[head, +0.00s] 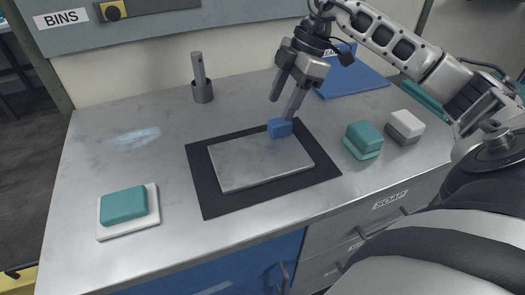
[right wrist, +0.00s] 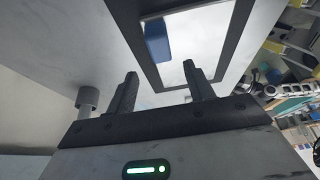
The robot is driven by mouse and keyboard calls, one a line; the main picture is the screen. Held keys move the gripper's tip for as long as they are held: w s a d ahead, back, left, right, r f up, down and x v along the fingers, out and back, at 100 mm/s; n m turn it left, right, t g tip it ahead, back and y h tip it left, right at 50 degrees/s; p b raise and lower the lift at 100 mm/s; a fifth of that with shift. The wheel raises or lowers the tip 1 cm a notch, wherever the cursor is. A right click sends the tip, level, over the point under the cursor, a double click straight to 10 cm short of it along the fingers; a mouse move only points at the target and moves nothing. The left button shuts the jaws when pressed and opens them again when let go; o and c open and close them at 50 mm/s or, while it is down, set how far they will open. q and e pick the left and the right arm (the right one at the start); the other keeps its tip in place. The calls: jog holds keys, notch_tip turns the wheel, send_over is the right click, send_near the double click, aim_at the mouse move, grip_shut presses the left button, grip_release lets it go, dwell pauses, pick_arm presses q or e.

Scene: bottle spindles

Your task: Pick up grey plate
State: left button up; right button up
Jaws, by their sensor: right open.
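A flat grey plate (head: 240,165) lies on a black mat (head: 215,205) in the middle of the steel worktop. A small blue block (head: 280,128) sits at its far right corner. In the right wrist view the plate (right wrist: 200,25) and the blue block (right wrist: 157,42) show beyond the fingers. My right gripper (head: 284,104) is open, fingers pointing down, above the plate's far edge near the blue block. The fingers (right wrist: 160,76) have nothing between them. It looks apart from the plate; exact height is hard to tell. My left gripper is not in view.
A teal block on a white tray (head: 148,219) lies at left. A grey post in a holder (head: 202,92) stands at back. At right are a teal block (head: 364,135) on a teal base and a white-and-grey block (head: 404,125). A blue mat (head: 365,78) lies behind.

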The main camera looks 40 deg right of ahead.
aim_at(273, 123)
jog(key=x, duration=0.5)
jog(key=shift+s+f, duration=0.15)
grip_shut()
